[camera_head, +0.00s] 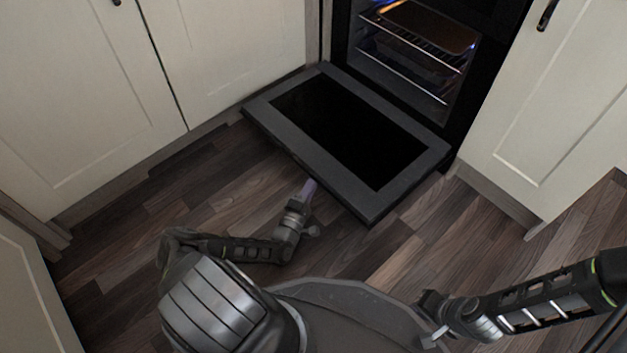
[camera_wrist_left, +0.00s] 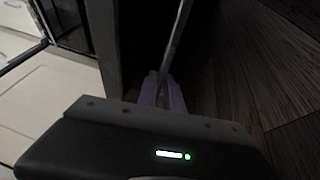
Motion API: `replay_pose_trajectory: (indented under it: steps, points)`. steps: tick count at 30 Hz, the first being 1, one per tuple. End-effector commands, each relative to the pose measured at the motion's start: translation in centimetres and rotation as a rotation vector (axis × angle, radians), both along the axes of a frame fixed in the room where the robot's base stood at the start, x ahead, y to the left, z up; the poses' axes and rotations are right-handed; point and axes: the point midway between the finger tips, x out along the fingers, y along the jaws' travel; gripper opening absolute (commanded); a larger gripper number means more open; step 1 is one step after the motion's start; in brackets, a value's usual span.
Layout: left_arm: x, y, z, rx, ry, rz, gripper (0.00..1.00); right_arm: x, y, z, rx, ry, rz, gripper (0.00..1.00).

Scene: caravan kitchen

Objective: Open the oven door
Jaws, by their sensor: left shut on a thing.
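The oven door (camera_head: 405,184) is folded down, its dark glass panel facing up, in front of the lit oven (camera_head: 415,85). My left gripper (camera_head: 308,189) is at the door's front edge, low near the floor. In the left wrist view its pale purple fingers (camera_wrist_left: 162,92) are shut on a thin metal bar, the oven door handle (camera_wrist_left: 178,42). The handle is hidden under the door edge in the head view. My right gripper (camera_head: 432,318) is at the lower right, away from the door; its fingers are too unclear to judge.
Wire racks (camera_head: 425,40) and a tray (camera_head: 440,25) are inside the oven. Cream cabinets stand left (camera_head: 225,60) and right (camera_head: 555,110) of it. The wooden floor (camera_head: 200,185) between my base and the door is clear.

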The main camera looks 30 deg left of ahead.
Motion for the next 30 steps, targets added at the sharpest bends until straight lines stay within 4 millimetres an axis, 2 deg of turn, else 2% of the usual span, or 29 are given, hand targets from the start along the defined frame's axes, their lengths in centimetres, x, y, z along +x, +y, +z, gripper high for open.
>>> replay_pose_trajectory:
  steps: [12, 16, 20, 30]
  points:
    - [0.0, 0.0, 0.0, 0.001, 0.001, 0.000, 0.00, 0.0, 0.0, 0.0, 0.000, 0.000, 0.000, 0.00]
    - [0.0, 0.0, 0.6, 0.003, 0.007, -0.001, 0.00, -0.1, 0.0, 0.6, -0.001, 0.001, 0.000, 0.00]
    - [0.0, 0.0, 2.6, 0.013, 0.034, -0.002, 0.00, -0.3, 0.1, 2.4, -0.003, 0.002, 0.002, 0.00]
    - [0.2, -0.1, 9.0, 0.058, 0.165, -0.002, 0.00, -1.4, 0.2, 9.1, -0.008, 0.017, 0.012, 0.00]
